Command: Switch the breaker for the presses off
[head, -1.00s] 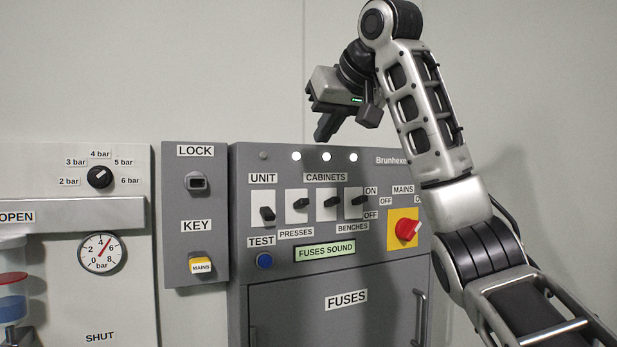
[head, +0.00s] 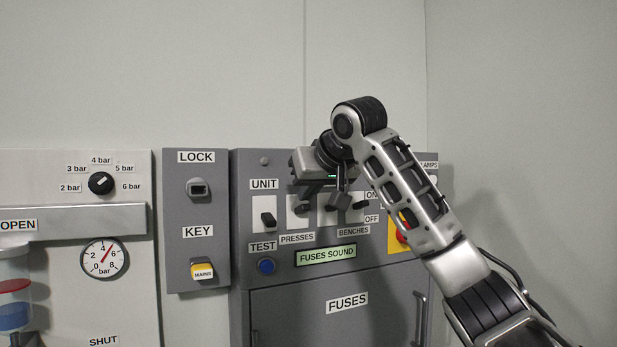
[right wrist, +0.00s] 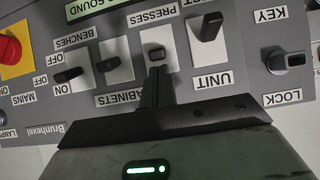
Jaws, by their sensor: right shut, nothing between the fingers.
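The presses breaker is a small black lever (head: 302,209) on a white plate, leftmost of three under the CABINETS label. It also shows in the right wrist view (right wrist: 155,53), where the panel appears upside down; its exact tilt is hard to tell. My right gripper (right wrist: 157,72) is shut and empty, its fingertips right at the ON side of this lever. I cannot tell whether they touch it. In the head view, the right gripper (head: 303,195) covers the CABINETS label and the upper part of the plates. My left gripper is not in view.
The unit lever (head: 268,219) stands close on the left; the middle lever (right wrist: 113,62) and benches lever (right wrist: 68,74) are close on the other side. The red mains knob (right wrist: 8,48) is partly hidden by my arm in the head view. The fuse display (head: 326,255) reads FUSES SOUND.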

